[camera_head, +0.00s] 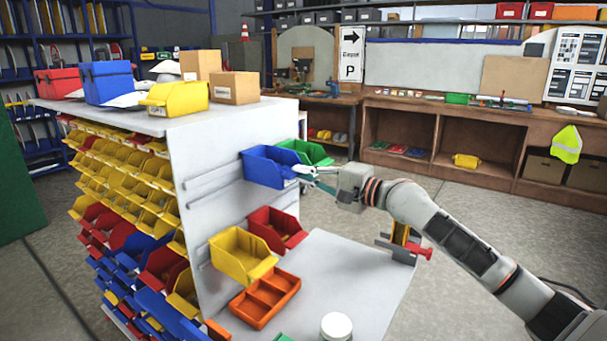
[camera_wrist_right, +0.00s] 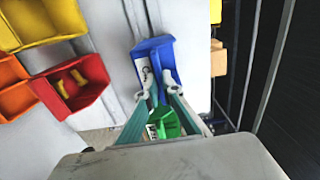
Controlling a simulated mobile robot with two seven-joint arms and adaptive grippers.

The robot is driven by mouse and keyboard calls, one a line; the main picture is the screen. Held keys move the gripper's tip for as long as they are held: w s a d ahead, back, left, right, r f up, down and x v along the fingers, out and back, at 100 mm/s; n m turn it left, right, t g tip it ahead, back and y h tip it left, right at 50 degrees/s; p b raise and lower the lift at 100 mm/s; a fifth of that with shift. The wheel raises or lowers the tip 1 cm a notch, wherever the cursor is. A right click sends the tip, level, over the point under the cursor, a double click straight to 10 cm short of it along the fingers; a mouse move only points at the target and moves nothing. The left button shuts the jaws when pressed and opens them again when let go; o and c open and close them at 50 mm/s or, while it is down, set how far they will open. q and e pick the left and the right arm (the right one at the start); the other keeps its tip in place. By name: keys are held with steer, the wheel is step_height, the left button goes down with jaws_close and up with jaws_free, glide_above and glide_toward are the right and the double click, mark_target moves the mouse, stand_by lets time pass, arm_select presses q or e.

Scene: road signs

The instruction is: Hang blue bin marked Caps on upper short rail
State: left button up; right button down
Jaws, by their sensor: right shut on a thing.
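The blue bin (camera_head: 266,170) is in front of the cabinet's white end panel, at the height of the upper short rail (camera_head: 212,181). I cannot tell whether its back touches the rail. My right gripper (camera_head: 305,173) is shut on the bin's right-hand side. In the right wrist view the blue bin (camera_wrist_right: 155,52) is between the fingertips (camera_wrist_right: 158,90), with a white label on it too small to read. A green bin (camera_head: 308,151) is just behind the blue bin, and it shows below the fingers in the wrist view (camera_wrist_right: 168,122). My left gripper is not in view.
A red bin (camera_head: 278,229) and a yellow bin (camera_head: 240,256) are lower on the panel. An orange divided tray (camera_head: 264,300) and a white-lidded jar (camera_head: 336,326) are on the white worktop (camera_head: 340,270). Boxes and bins stand on the cabinet top (camera_head: 230,111).

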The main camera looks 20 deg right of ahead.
steer(key=shift+f+b, duration=0.3)
steer(key=shift+f, duration=0.4)
stand_by(0.3)
steer(key=c, duration=2.1)
jaws_free()
steer(key=shift+c, duration=0.2)
steer(key=v, duration=1.2)
